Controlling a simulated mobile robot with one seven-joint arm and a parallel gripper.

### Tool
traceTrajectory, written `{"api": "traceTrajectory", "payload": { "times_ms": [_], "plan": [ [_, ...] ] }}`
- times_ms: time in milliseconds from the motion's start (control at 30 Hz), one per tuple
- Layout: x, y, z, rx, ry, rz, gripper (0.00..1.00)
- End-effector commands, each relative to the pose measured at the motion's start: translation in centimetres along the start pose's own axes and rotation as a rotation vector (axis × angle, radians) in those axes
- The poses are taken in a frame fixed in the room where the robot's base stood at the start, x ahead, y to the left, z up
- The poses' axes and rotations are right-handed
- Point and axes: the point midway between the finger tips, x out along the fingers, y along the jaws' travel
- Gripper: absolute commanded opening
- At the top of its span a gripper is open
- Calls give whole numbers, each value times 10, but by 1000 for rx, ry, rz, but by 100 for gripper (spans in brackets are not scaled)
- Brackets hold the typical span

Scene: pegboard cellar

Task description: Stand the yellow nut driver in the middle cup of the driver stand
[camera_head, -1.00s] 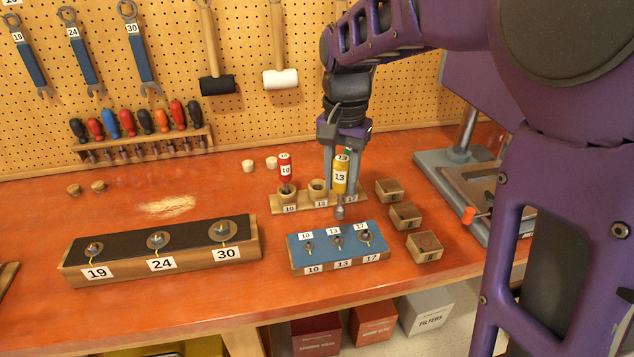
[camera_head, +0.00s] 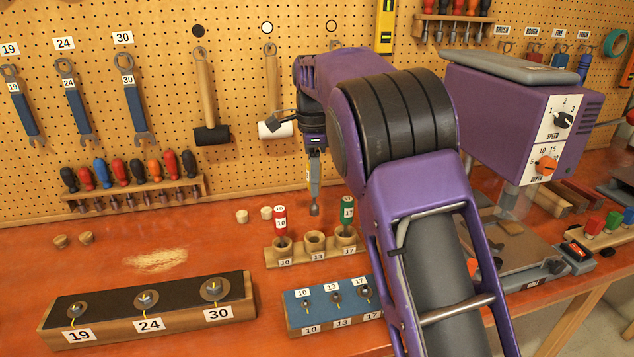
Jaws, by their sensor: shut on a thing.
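The driver stand (camera_head: 301,257) is a wooden strip with three cups, labelled 10, 13 and 17. A red driver stands in the left cup and a green driver (camera_head: 347,212) in the right one. The middle cup (camera_head: 315,241), labelled 13, is empty. My gripper (camera_head: 314,184) is shut on the yellow nut driver and holds it upright. The driver's metal socket end (camera_head: 314,209) hangs below the fingers, apart from the stand and in line with the middle cup in the picture. The fingers hide nearly all of its yellow handle. How far in front or behind it is cannot be told.
A blue socket block (camera_head: 324,322) lies in front of the stand, and a black-topped nut block (camera_head: 190,292) at left. A purple drill press (camera_head: 500,120) stands at right. My arm hides the bench right of the stand. Hammers and wrenches hang behind.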

Motion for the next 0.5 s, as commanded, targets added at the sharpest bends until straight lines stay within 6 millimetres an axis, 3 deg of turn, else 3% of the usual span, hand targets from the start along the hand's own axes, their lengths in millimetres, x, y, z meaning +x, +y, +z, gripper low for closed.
{"api": "traceTrajectory", "payload": {
  "times_ms": [500],
  "plan": [
    [50,1,0,-2,0,1,0]
  ]
}}
